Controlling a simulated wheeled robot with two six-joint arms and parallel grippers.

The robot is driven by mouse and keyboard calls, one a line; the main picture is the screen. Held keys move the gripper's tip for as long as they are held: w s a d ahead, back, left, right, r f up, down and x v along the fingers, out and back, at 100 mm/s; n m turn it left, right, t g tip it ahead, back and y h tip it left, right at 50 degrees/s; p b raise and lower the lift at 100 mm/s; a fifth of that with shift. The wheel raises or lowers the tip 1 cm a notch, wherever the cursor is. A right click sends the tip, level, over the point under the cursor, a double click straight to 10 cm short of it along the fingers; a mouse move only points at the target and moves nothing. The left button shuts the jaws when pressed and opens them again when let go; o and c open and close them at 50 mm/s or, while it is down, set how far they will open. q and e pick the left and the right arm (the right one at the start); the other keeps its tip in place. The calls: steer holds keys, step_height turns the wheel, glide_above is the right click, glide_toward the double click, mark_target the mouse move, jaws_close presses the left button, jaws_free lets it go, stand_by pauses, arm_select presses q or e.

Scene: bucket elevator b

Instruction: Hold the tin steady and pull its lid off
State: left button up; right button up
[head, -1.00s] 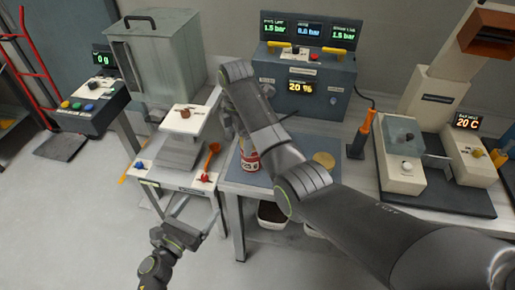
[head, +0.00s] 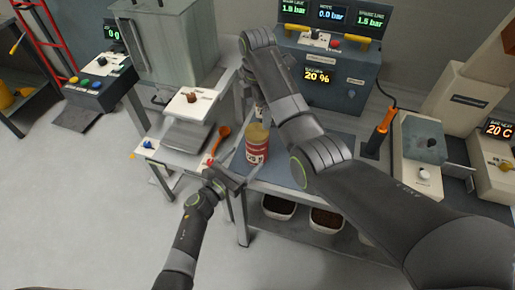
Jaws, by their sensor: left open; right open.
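The tin (head: 256,150), red and cream with a yellowish top, stands upright near the left edge of the blue-grey table surface (head: 284,172). My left gripper (head: 236,162) is open just left of the tin, its fingers reaching toward the tin's side; I cannot tell whether they touch it. My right forearm passes to the right of and above the tin. Only a small part of my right gripper (head: 260,112) shows, just above and behind the tin; the rest is hidden by the arm. It is open and apart from the tin.
An orange-handled tool (head: 384,120) stands to the right. A grey panel box (head: 318,75) is behind. A scale-like stand (head: 190,130) with an orange scoop (head: 219,137) is on the left. Bins (head: 277,207) sit on the shelf below. The floor at left is clear.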

mark_target(250, 152)
arm_select(q)
steer(key=shift+x, duration=3.6)
arm_select(e)
steer(key=shift+s+a+r, duration=0.1)
